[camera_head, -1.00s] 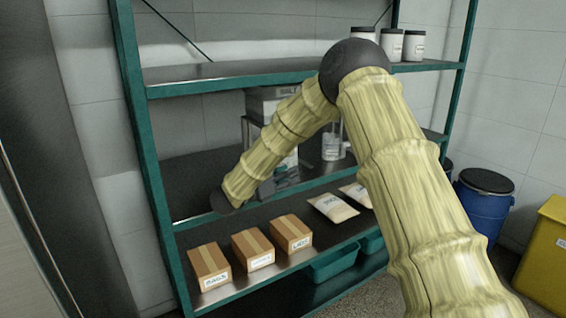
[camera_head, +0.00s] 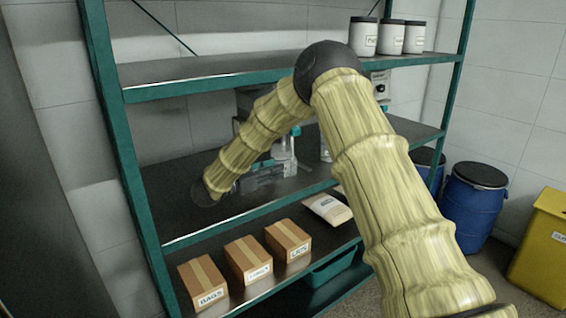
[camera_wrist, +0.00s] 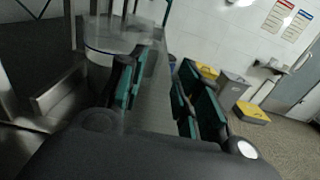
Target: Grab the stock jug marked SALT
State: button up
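My gripper (camera_wrist: 165,92) is open in the wrist view, with a gap between its two green-padded fingers and nothing clearly between them. A clear, rounded vessel (camera_wrist: 112,40) stands close beyond the left finger, which overlaps it in the picture; I cannot tell whether they touch. In the head view, clear vessels with teal tops (camera_head: 284,150) stand on the middle shelf beside my forearm. Another pale vessel (camera_head: 325,152) is mostly hidden behind my arm. I can read no SALT label, so I cannot tell which is the salt jug.
The green-framed rack (camera_head: 190,238) surrounds my arm between the middle and top shelves. White dark-lidded jars (camera_head: 391,38) stand on top. Labelled cartons (camera_head: 248,258) and a pale bag (camera_head: 328,208) lie below. Blue drums (camera_head: 474,208) and a yellow bin (camera_head: 540,245) stand right.

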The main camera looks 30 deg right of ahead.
aim_at(292, 171)
notch_tip(292, 171, down, 3)
jog(key=shift+r, duration=0.1)
jog(key=shift+d+p, duration=0.55)
jog(key=shift+d, duration=0.9)
jog(key=shift+w+d+p, duration=0.2)
jog(key=shift+d+p, duration=0.55)
jog(key=shift+d, duration=1.7)
jog(key=shift+a, duration=0.1)
jog(key=shift+c, duration=0.2)
grip_shut()
